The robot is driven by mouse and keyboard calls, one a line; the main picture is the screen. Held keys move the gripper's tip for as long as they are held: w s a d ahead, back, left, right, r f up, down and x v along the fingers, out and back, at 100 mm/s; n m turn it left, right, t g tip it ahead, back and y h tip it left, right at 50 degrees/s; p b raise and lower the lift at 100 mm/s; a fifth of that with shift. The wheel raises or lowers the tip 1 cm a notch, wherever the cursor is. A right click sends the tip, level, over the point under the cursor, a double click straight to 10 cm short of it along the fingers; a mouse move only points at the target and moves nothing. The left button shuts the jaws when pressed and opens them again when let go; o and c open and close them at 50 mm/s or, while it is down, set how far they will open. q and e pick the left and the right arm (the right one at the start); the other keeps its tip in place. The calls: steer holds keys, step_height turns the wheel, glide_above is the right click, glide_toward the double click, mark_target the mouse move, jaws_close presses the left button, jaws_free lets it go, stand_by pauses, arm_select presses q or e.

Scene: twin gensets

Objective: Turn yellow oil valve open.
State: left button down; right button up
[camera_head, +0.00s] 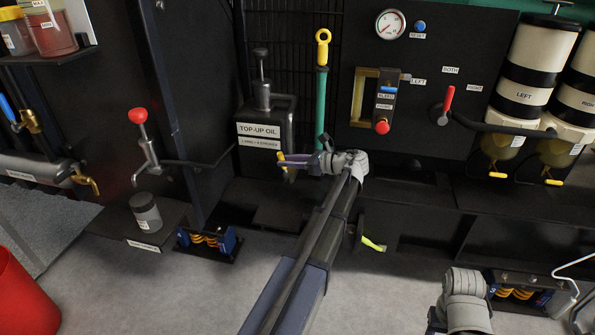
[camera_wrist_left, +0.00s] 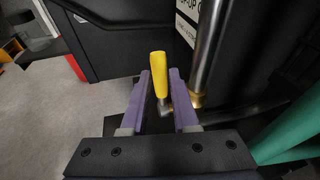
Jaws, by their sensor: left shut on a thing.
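The yellow oil valve handle (camera_head: 281,157) is in front of the dark top-up oil can, low at the middle of the head view. In the left wrist view the yellow lever (camera_wrist_left: 158,75) points up and away between the purple fingers, on a metal stem beside a brass fitting (camera_wrist_left: 196,100). My left gripper (camera_head: 294,161) reaches it from the right; it also shows in the left wrist view (camera_wrist_left: 160,98). It is shut on the yellow handle. The fingers hide part of the valve body.
The TOP-UP OIL can (camera_head: 265,115) stands just behind. A green tube with a yellow ring (camera_head: 322,95) rises close to the left wrist. A panel with a gauge (camera_head: 390,24) and a red lever (camera_head: 448,98) is at the right. A red bin (camera_head: 22,300) stands lower left.

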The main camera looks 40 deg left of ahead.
arm_select(q)
steer(key=shift+w+d+f+m+y+b, duration=0.15)
steer(key=shift+d+y+b, duration=0.4)
steer(key=shift+b, duration=0.85)
steer(key=shift+w+d+f+m+y+b, duration=0.1)
steer(key=shift+w+d+m+y+b, duration=0.1)
steer(key=shift+y+b, duration=0.9)
steer(key=shift+h, duration=0.25)
steer(key=c, duration=0.7)
jaws_free()
steer(key=shift+s+r, duration=0.1)
